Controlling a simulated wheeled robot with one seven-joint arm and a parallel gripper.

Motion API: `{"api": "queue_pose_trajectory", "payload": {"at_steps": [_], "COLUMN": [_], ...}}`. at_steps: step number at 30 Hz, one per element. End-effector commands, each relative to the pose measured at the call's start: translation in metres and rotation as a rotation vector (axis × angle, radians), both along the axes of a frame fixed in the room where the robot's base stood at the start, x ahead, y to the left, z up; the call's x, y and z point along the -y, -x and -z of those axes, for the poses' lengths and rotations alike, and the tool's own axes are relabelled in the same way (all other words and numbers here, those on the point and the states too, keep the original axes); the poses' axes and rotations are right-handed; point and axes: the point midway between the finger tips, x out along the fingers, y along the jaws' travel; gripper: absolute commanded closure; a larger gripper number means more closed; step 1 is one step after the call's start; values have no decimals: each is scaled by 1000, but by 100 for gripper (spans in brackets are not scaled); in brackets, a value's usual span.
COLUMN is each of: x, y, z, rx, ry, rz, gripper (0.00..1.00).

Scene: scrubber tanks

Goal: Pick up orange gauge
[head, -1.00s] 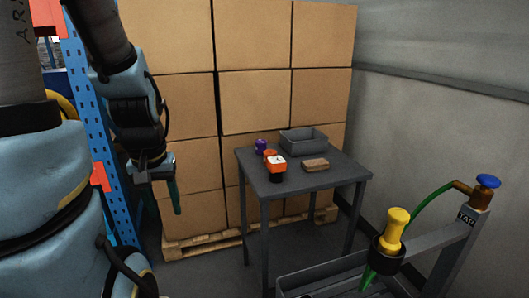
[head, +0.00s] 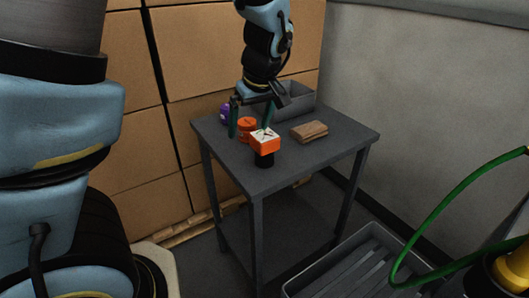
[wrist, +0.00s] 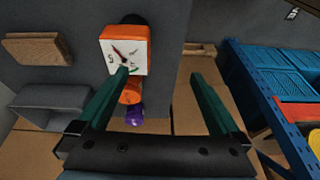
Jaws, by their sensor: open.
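The orange gauge (head: 264,146) stands on the dark table near its front edge. It has a boxy orange body, a white face with a dark needle and a black base below. In the wrist view the gauge (wrist: 124,49) lies beyond the left fingertip, which overlaps the lower edge of its face. My gripper (head: 250,126) is open, its green fingers pointing down over the table just behind the gauge. Whether a finger touches the gauge I cannot tell.
An orange round object (head: 246,124) and a purple object (head: 226,114) stand close behind the gauge. A brown block (head: 309,131) lies to its right, and a grey bin (head: 300,103) stands behind. The table (head: 330,150) is bare at front right. Stacked boxes (head: 120,120) rise behind.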

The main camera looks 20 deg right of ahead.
Motion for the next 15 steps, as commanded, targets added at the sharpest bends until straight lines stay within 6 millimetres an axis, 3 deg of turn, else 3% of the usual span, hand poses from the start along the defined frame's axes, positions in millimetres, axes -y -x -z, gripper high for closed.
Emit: {"api": "queue_pose_trajectory", "payload": {"at_steps": [1,6,11,15], "x": [16,46,55,52], "y": [6,16,18,9], "z": [5,5,10,29], "rx": [22,72,89,89], "ry": [2,18,22,20], "rz": [3,-23,-32,-36], "gripper": [0,0,0,0]}}
